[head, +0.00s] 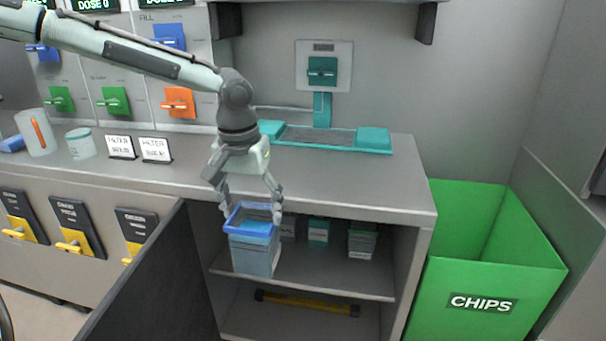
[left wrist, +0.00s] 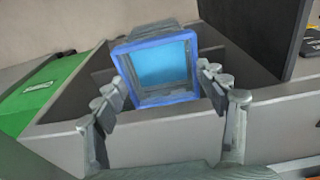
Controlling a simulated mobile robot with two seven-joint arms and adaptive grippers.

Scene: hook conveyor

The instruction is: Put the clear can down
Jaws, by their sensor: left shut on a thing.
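The clear can (head: 254,252) is a see-through, box-shaped container with a blue rim and blue contents. My left gripper (head: 250,208) is shut on it near its rim, with one finger on each side. The can hangs roughly upright in front of the open cabinet below the counter. In the left wrist view the can (left wrist: 158,68) sits between the two fingertips (left wrist: 168,80), its blue rim facing the camera. Whether its base touches the shelf cannot be told. My right gripper is not in view.
The cabinet shelf (head: 330,282) holds several small containers at the back. A yellow-black bar (head: 307,303) lies below. The open door (head: 150,280) stands at left. A green CHIPS bin (head: 480,280) stands at right. The counter (head: 300,180) above has clear room.

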